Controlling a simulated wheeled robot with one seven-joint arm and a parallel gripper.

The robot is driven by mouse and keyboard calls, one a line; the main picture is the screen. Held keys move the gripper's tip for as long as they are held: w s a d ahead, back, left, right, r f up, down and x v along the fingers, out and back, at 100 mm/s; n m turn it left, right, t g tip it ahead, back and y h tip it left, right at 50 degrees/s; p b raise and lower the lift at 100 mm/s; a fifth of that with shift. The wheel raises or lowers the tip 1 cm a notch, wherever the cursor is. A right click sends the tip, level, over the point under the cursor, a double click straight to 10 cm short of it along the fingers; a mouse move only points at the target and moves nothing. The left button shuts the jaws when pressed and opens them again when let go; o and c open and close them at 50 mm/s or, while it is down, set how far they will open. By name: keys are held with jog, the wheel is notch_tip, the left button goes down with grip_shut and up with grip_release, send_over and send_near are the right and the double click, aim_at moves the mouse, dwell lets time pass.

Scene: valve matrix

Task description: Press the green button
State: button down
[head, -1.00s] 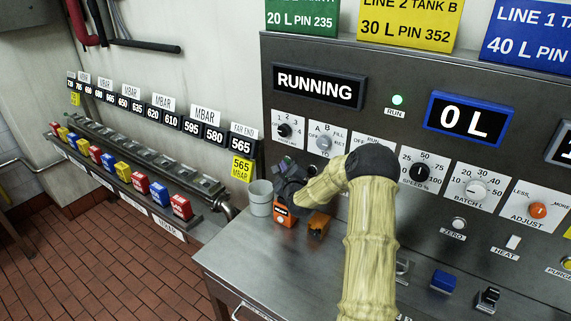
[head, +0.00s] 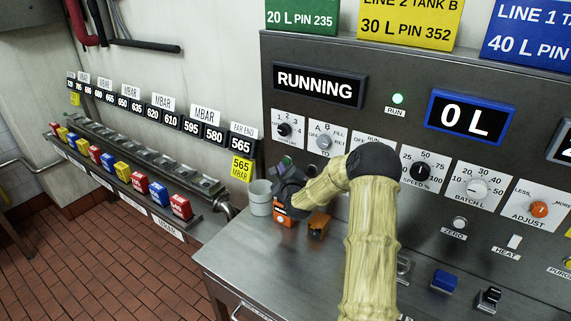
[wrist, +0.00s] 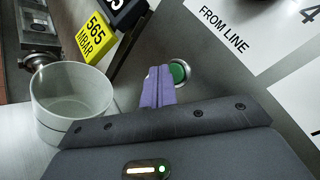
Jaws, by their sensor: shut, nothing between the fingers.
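The green button (wrist: 179,72) is round with a pale metal ring, set in the grey panel. In the wrist view my gripper's purple fingers (wrist: 160,72) are shut together with nothing between them. Their tips overlap the button's left edge in the picture and cover part of it. I cannot tell whether they touch it. In the head view my gripper (head: 287,162) is at the panel's lower left, below the first dials, and my arm hides much of the area around it.
A white cup (head: 260,197) stands left of my gripper, also close in the wrist view (wrist: 72,98). An orange box (head: 318,225) sits on the steel counter (head: 270,262). Another display reads 0 L (head: 466,118).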

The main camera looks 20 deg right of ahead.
jog(key=shift+a, duration=0.1)
jog(key=shift+s+a+b, duration=0.25)
jog(key=shift+s+a, duration=0.45)
jog(key=shift+a, duration=0.35)
jog(key=shift+s+a+b, duration=0.25)
jog(key=shift+s+a, duration=0.45)
jog(key=shift+a, duration=0.3)
